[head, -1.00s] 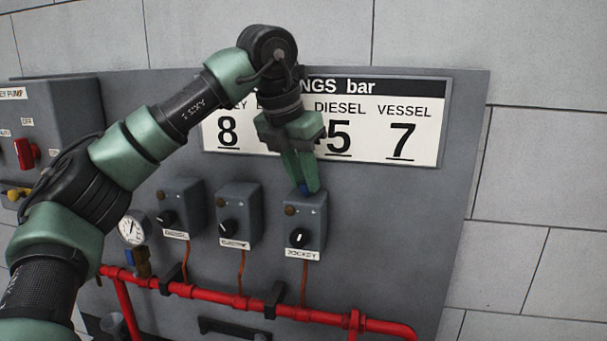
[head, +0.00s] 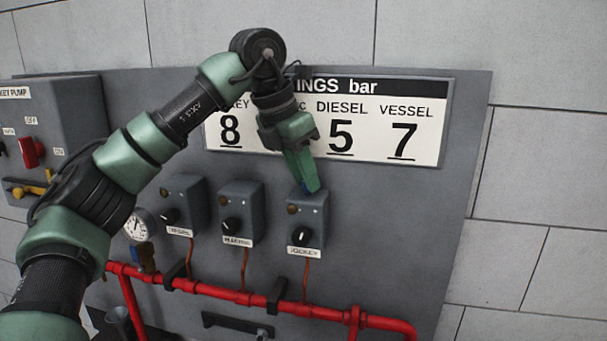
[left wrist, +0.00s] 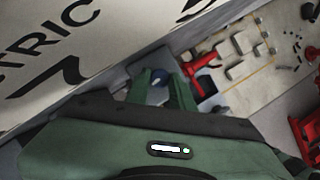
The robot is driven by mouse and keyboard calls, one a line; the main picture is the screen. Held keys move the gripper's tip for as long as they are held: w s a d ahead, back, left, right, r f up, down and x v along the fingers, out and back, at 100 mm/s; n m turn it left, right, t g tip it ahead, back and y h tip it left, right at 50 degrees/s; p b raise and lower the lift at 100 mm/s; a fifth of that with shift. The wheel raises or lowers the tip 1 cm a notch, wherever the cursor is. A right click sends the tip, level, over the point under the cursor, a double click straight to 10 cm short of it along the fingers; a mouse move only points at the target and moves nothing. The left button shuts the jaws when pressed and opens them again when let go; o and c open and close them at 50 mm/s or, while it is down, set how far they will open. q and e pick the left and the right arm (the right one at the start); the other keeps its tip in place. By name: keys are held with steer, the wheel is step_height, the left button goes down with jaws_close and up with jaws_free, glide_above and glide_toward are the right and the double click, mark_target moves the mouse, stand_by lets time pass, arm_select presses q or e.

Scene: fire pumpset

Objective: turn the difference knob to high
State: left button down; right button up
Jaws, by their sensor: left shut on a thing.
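My left gripper (head: 306,186) points down at the top of the right-hand switch box (head: 307,216), labelled JOCKEY. Its fingers are shut on a small blue knob (head: 303,187) on top of that box. The fingers hide most of the knob, and its setting cannot be read. In the left wrist view the knob (left wrist: 159,77) shows as a bit of blue between the fingertips. A black knob (head: 303,236) with a white mark is on the box's front. My right gripper is not in view.
Two similar boxes, the middle one (head: 239,212) and the left one (head: 184,203), stand beside it. A settings sign (head: 425,145) is above, partly behind my arm. A red pipe (head: 230,298) and a gauge (head: 137,226) are below. The panel's right side is clear.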

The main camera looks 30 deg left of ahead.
arm_select(q)
steer(key=c, duration=1.2)
jaws_free()
steer(key=shift+s+a+f, duration=0.1)
steer(key=shift+a, duration=0.1)
steer(key=shift+r, duration=0.2)
steer(key=shift+s+r, duration=0.15)
steer(key=shift+r, duration=0.15)
steer(key=b+v, duration=0.1)
steer(key=v, duration=0.6)
